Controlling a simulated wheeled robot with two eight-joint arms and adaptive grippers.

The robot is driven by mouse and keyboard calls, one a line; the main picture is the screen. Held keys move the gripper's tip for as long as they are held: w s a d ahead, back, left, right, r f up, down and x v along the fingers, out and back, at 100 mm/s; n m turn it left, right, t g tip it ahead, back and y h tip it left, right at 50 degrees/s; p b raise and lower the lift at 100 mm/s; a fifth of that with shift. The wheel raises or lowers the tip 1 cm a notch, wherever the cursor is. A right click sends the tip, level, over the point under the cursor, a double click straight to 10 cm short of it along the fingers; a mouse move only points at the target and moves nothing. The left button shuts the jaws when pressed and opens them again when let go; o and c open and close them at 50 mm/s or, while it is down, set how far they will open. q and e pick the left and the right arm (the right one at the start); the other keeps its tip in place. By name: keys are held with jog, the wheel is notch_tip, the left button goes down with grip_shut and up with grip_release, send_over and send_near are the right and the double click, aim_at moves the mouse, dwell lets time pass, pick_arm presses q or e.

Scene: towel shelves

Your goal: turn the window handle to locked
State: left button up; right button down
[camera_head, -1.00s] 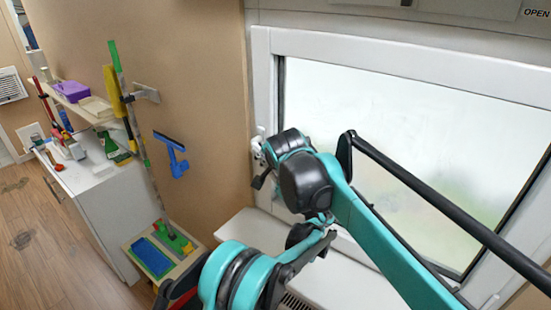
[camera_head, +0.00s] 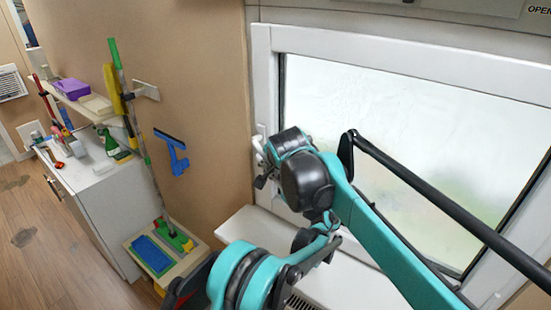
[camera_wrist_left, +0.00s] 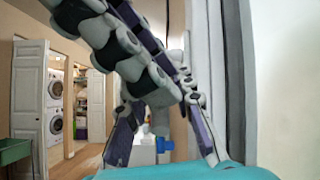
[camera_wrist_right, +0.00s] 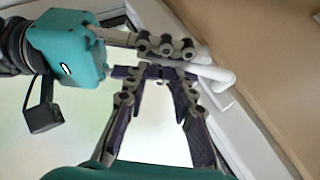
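The white window handle (camera_head: 258,144) is on the left side of the window frame, mostly hidden by my grippers in the head view. In the right wrist view the pale handle bar (camera_wrist_right: 212,73) shows at the upper right, against the frame. My left gripper (camera_head: 266,173) is close beside the handle; its fingers (camera_wrist_left: 162,118) stand apart in the left wrist view. My right gripper (camera_wrist_right: 157,95) has its fingers apart in front of the glass. The other gripper's jointed finger crosses close in front in each wrist view. Whether either gripper touches the handle is unclear.
The white window frame (camera_head: 262,70) and sill (camera_head: 245,226) bound the space. To the left are a blue squeegee (camera_head: 172,152) on the wall, a green-handled mop (camera_head: 130,100) and a white cabinet (camera_head: 110,205). Both arms are crowded together by the handle.

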pick_arm(q)
jog(key=r+v, duration=0.1)
jog(key=v, duration=0.4)
notch_tip(320, 180, down, 4)
jog(key=w+a+h, duration=0.1)
jog(key=a+h, duration=0.1)
jog(key=h, duration=0.1)
jog(key=s+a+f+n+g+h, duration=0.1)
jog(key=s+a+n+g+h, duration=0.25)
jog(key=a, duration=0.65)
jog(key=s+a+n+g+h, duration=0.2)
jog(key=s+a+n+h, duration=0.2)
jog(key=a, duration=0.5)
jog(key=s+d+f+n+h, duration=0.1)
jog(key=s+f+n+h, duration=0.2)
jog(key=s+n, duration=0.2)
jog(key=s+d+f+n+g+h, duration=0.1)
jog(key=s+f+n+h, duration=0.3)
jog(key=s, duration=0.8)
jog(key=s+f+n+h, duration=0.3)
jog(key=s+n, duration=0.3)
jog(key=s, duration=0.2)
jog(key=shift+s+d+f, duration=0.25)
jog(key=shift+d+f, duration=0.15)
jog(key=shift+f, duration=0.05)
pick_arm(e)
jog(key=shift+w+a+f+t+y, duration=0.1)
jog(key=shift+w+a+t+y, duration=0.1)
jog(key=shift+a+t+y, duration=0.15)
